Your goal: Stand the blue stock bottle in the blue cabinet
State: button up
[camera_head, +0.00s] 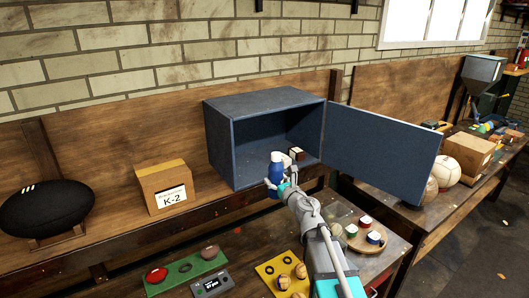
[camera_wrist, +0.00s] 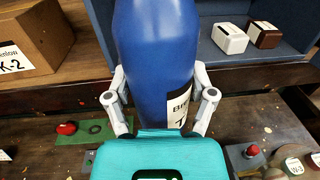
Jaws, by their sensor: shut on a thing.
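The blue stock bottle (camera_head: 276,170) has a white cap and is held roughly upright in front of the cabinet opening. In the wrist view the blue bottle (camera_wrist: 155,55) fills the middle, with part of a white label showing. My gripper (camera_head: 274,186) is shut on it, with one finger on each side; the fingers also show in the wrist view (camera_wrist: 160,100). The blue cabinet (camera_head: 218,150) stands on the back shelf with its door (camera_head: 380,145) swung open to the right. A white box and a brown box (camera_wrist: 263,35) stand inside it.
A cardboard box marked K-2 (camera_head: 165,188) and a black ball (camera_head: 45,208) on a stand are left of the cabinet. A green tray (camera_head: 186,275), a yellow tray (camera_head: 268,272) and a round board with tins (camera_head: 362,242) lie on the lower bench. The cabinet's left floor looks clear.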

aim_at(271, 170)
jog(key=r+p, duration=0.1)
jog(key=s+a+r+n+g+y+p, duration=0.1)
jog(key=r, duration=0.1)
jog(key=s+r+y+p, duration=0.1)
jog(key=r, duration=0.1)
jog(key=shift+a+n+g+p, duration=0.25)
jog(key=shift+n+g+p, duration=0.05)
jog(key=shift+n+p, duration=0.1)
jog(key=f+b+x, duration=0.3)
jog(key=x, duration=1.6)
jog(key=shift+w+d, duration=0.2)
jog(key=shift+w, duration=0.35)
notch_tip(271, 170, down, 3)
jog(key=b, duration=0.3)
jog(key=shift+d+f+b, duration=0.1)
jog(key=shift+f+b, duration=0.1)
jog(key=shift+b, duration=0.2)
jog(key=shift+w+f, duration=0.2)
